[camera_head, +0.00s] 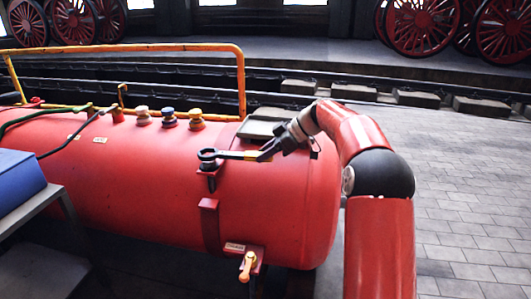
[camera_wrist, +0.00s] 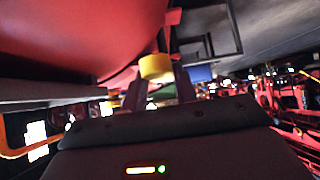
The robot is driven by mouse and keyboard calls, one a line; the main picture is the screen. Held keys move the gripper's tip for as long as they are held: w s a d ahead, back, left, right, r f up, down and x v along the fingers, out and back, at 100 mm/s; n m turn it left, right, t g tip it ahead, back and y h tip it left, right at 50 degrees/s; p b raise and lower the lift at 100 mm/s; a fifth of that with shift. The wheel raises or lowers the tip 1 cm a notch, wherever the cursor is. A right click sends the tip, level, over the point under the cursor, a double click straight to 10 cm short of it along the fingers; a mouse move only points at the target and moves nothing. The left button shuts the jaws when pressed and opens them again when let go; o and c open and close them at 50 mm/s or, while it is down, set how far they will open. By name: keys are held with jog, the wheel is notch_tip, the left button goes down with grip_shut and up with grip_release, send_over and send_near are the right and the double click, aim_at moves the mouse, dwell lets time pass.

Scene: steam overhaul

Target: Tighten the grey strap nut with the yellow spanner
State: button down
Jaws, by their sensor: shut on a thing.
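The yellow spanner (camera_head: 237,154) lies across the top of the red tank, its dark ring head at the strap bracket (camera_head: 208,172). My gripper (camera_head: 264,155) is shut on the right end of its handle. In the wrist view the yellow handle (camera_wrist: 157,67) shows between the fingertips of my gripper (camera_wrist: 160,78). The grey strap nut cannot be made out; the ring head covers the top of the bracket. I cannot tell whether the ring is seated around the nut or just above it.
The red tank (camera_head: 275,205) fills the middle, with a dark red strap (camera_head: 210,230) down its side. A yellow rail (camera_head: 242,85) stands behind. Several small valve knobs (camera_head: 169,118) sit left of the spanner. A blue box (camera_head: 18,180) is at left. Paved floor (camera_head: 465,190) is clear at right.

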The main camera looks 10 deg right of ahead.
aim_at(265, 161)
jog(key=shift+f+b, duration=0.3)
jog(key=shift+f, duration=0.05)
dwell(0.6)
jog(key=shift+f+b, duration=0.65)
jog(key=shift+f, duration=0.35)
jog(key=shift+b, duration=0.45)
jog(key=shift+s+a+f+b, duration=0.1)
jog(key=shift+s+f+b, duration=0.15)
jog(key=shift+b, duration=0.55)
jog(key=b, duration=0.1)
jog(key=s+m+t+b, duration=0.1)
jog(key=b, duration=0.1)
jog(key=shift+s+a+r, duration=0.25)
jog(key=shift+s+a, duration=0.05)
jog(key=shift+s, duration=0.05)
jog(key=shift+t+b, duration=0.3)
jog(key=shift+b, duration=0.05)
